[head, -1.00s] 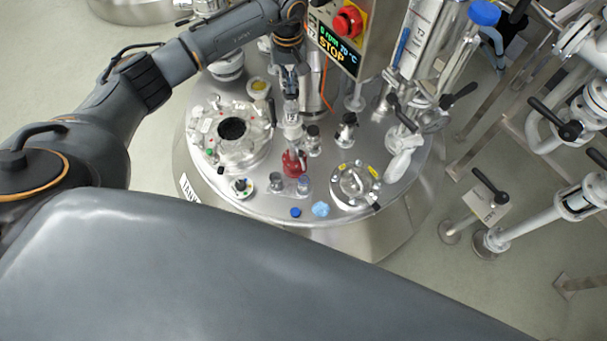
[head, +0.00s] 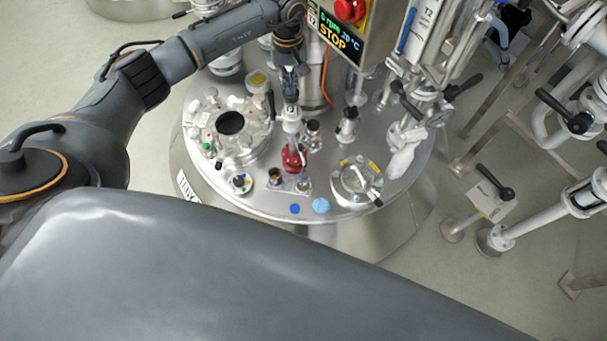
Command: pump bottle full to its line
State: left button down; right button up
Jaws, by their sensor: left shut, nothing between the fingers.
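My left gripper (head: 291,112) reaches down from above onto the lidded steel vessel (head: 235,196). It is shut and empty, in line above a red round part (head: 294,157); whether they touch I cannot tell. Just in front of the red part is a small clear holder with a dark-topped bottle (head: 275,177) and a small clear bottle (head: 304,185). Their fill level and any line are too small to make out. My right gripper is not in view.
An open round port (head: 230,123) lies left of the gripper, and a round clamped lid (head: 357,183) to the right. A blue cap (head: 295,209) and a light blue wad (head: 321,205) lie at the front edge. A display box (head: 340,30) reads STOP.

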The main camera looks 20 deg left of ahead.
pick_arm(q)
jog(key=shift+r+p, duration=1.55)
jog(key=shift+r, duration=1.35)
jog(key=shift+f, duration=0.2)
jog(key=shift+f+b, duration=2.7)
jog(key=shift+f, duration=0.15)
jog(key=shift+r, duration=0.2)
jog(key=shift+r+p, duration=1.65)
jog(key=shift+r, duration=1.2)
